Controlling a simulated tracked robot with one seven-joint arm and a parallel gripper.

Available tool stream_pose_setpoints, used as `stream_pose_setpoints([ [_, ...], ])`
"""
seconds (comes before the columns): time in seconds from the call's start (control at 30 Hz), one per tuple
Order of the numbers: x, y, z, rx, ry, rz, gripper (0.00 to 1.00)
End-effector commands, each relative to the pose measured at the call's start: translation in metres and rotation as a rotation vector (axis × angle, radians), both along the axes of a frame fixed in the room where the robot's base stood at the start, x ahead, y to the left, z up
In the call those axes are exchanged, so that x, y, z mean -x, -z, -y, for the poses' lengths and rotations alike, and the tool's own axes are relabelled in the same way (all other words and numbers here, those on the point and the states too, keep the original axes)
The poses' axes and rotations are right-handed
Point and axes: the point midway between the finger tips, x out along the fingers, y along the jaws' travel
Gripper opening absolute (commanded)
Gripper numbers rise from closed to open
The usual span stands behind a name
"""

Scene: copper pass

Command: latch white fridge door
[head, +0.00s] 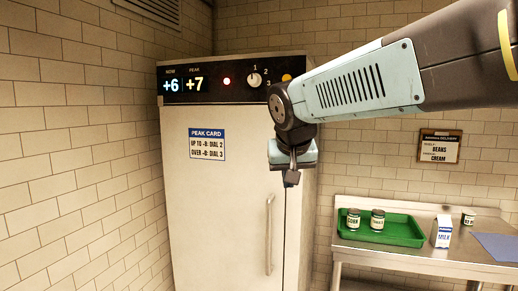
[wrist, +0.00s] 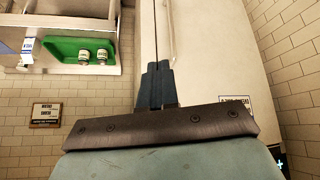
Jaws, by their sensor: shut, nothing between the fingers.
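The white fridge (head: 225,240) stands against the tiled wall in the head view, its door upright with a long vertical handle (head: 269,235) near the right edge. In the wrist view the fridge door (wrist: 215,50) fills the right, with a thin dark seam along its edge. I cannot tell whether it is latched. My gripper (head: 291,180) is shut and empty, pointing down in front of the door's upper right, above the handle. Its closed fingers (wrist: 157,68) also show in the wrist view.
A peak card (head: 207,145) is on the door. At right, a steel table (head: 430,255) bears a green tray (head: 400,233) with two cans, and a milk carton (head: 442,231).

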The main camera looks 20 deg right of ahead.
Motion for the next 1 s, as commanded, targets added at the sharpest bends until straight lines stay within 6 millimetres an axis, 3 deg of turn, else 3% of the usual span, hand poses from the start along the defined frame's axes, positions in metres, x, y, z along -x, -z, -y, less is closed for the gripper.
stream_pose_setpoints([
  [0.03,-0.021,-0.014,0.004,0.009,0.037,0.022,0.0],
  [0.3,-0.125,-0.084,0.023,0.035,0.249,0.197,0.0],
  [0.43,-0.165,-0.108,0.028,0.034,0.319,0.276,0.0],
  [0.53,-0.184,-0.119,0.03,0.028,0.355,0.318,0.0],
  [0.7,-0.198,-0.126,0.033,0.025,0.378,0.349,0.0],
  [1.0,-0.222,-0.104,0.049,0.025,0.379,0.346,0.0],
])
